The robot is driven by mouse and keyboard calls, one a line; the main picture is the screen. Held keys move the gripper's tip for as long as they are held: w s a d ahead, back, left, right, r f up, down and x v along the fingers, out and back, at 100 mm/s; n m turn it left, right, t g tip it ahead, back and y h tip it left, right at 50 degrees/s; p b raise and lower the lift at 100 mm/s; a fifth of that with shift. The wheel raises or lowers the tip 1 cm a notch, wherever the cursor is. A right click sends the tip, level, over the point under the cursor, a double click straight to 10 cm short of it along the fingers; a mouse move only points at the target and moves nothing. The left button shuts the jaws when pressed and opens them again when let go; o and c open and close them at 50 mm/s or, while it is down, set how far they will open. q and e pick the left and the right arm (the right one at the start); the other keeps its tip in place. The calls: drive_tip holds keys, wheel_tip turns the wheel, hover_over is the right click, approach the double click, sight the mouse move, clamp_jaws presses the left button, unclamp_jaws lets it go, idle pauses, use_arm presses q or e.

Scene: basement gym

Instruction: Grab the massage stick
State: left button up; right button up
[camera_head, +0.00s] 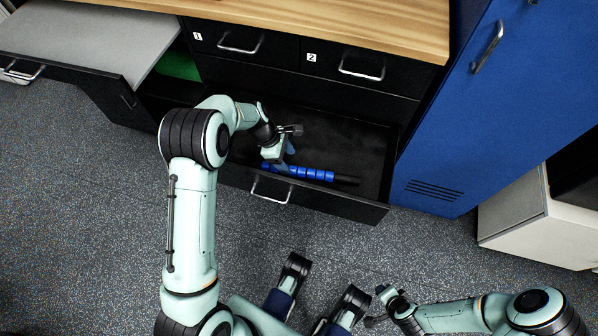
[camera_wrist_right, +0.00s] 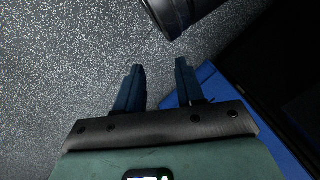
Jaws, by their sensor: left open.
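The massage stick (camera_head: 318,174), with blue rollers and a black handle end, lies in the open black drawer (camera_head: 352,205) near its front wall. My left gripper (camera_head: 287,159) is open over the left part of the stick and hides some of it. I cannot tell whether its fingers touch the stick. My right gripper (camera_head: 374,306) is low in the head view, away from the drawer. In the right wrist view its two fingers (camera_wrist_right: 159,68) stand apart with nothing between them.
A wooden counter (camera_head: 330,20) tops the black cabinet, with closed drawers marked 1 and 2 above the open one. A blue locker (camera_head: 490,110) stands close on the right. Another pulled-out drawer (camera_head: 85,78) is at upper left. The speckled floor in front is clear.

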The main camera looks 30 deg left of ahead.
sight(296, 169)
use_arm(q)
drive_tip(key=x, duration=0.3)
drive_tip(key=shift+f+b, duration=0.1)
drive_tip(key=shift+b, duration=0.2)
drive_tip(key=x, duration=0.1)
drive_tip(key=b+x, duration=0.1)
drive_tip(key=x, duration=0.1)
drive_tip(key=b+x, duration=0.1)
drive_tip(key=x, duration=0.1)
drive_tip(key=shift+w+a+f, duration=0.25)
drive_tip(key=shift+w, duration=0.15)
drive_tip(key=shift+r, duration=0.1)
clamp_jaws()
use_arm(e)
drive_tip(key=s+d+f+g, duration=0.1)
drive_tip(key=s+f+g, duration=0.1)
drive_tip(key=s+f, duration=0.3)
drive_tip(key=shift+s+f, duration=0.15)
drive_tip(key=shift+s, duration=0.1)
